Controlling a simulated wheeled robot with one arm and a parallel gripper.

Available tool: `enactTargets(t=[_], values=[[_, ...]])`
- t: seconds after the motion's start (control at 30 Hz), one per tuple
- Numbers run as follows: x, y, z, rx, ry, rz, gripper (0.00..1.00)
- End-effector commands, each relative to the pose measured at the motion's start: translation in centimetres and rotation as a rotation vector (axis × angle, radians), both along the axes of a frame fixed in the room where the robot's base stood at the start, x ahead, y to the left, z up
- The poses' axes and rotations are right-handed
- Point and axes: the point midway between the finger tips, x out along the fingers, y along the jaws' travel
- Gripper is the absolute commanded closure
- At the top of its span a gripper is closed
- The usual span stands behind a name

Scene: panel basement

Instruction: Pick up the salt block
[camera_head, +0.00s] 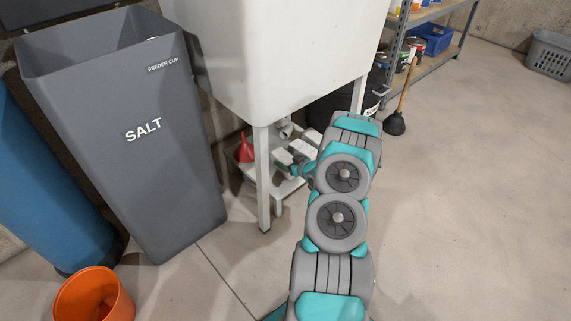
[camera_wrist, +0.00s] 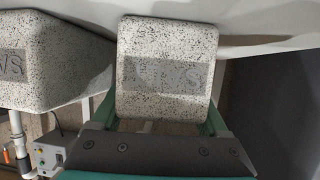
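A pale speckled block (camera_wrist: 165,45) with letters pressed into its face fills the middle of the wrist view. I take it to be the salt block. My gripper (camera_wrist: 163,116) has one teal finger at each side of the block's near end. The fingers lie close along its sides; whether they press on it cannot be told. In the head view my gripper (camera_head: 299,158) reaches under the white sink, by the low shelf, partly hidden by my arm.
A similar speckled block (camera_wrist: 50,55) stands close on the left. The sink (camera_head: 285,50) and its leg (camera_head: 262,185) crowd the gripper. A red funnel (camera_head: 245,150), a grey SALT bin (camera_head: 125,130) and an orange bucket (camera_head: 85,295) are to the left.

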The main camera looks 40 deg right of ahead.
Motion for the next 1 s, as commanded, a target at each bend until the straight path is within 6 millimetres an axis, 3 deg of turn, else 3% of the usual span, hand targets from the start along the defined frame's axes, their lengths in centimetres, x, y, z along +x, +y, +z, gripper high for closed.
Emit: enactTargets(t=[0.07, 0.6, 1.0], values=[[-0.01, 0.03, -0.02, 0.0, 0.0, 0.001, 0.39], [-0.01, 0.07, -0.03, 0.0, 0.001, 0.001, 1.0], [0.01, 0.06, 0.05, 0.0, 0.0, 0.001, 1.0]])
